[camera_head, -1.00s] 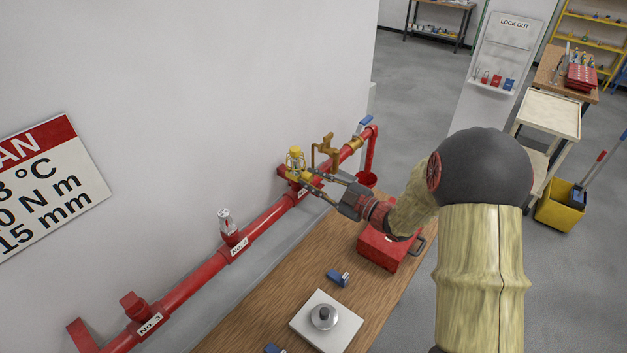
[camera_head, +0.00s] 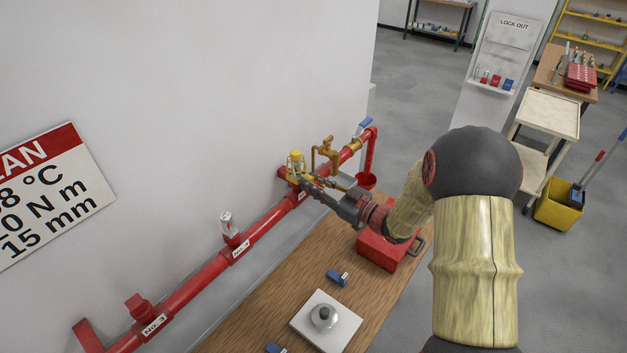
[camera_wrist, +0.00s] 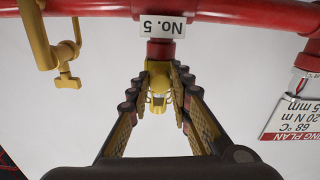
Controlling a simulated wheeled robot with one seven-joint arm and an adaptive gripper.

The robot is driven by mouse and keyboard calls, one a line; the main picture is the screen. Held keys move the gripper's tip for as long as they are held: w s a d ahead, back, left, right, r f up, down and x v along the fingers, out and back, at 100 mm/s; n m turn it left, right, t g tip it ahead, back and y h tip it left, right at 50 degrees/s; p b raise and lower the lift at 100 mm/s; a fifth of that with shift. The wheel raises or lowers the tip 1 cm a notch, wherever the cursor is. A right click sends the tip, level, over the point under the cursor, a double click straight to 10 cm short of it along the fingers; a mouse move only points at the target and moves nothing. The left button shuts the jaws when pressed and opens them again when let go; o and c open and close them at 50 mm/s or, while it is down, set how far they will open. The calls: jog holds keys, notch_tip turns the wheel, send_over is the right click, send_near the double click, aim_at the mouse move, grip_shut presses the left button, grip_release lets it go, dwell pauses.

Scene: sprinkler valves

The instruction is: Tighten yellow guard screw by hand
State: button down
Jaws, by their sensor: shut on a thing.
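The yellow sprinkler guard (camera_head: 295,162) stands on the red pipe at the wall in the head view. In the wrist view, which is upside down, its yellow part (camera_wrist: 159,84) shows between my fingers, below the red fitting at the "No. 5" label (camera_wrist: 162,29). My gripper (camera_head: 306,180) reaches it from the right. In the wrist view my gripper (camera_wrist: 161,68) has both fingertips close against the sides of the yellow part and is shut on it. The screw itself is too small and covered to tell apart from the guard.
A brass valve (camera_head: 327,150) is on the pipe just right of the guard. A sprinkler head without a guard (camera_head: 228,223) is further left. The wooden bench (camera_head: 262,310) below holds a red box (camera_head: 378,250) and a white plate (camera_head: 345,325).

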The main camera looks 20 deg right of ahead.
jog(key=shift+m+p, duration=2.55)
jog(key=shift+m, duration=2.25)
jog(key=c, duration=1.6)
grip_release()
jog(key=v, duration=1.2)
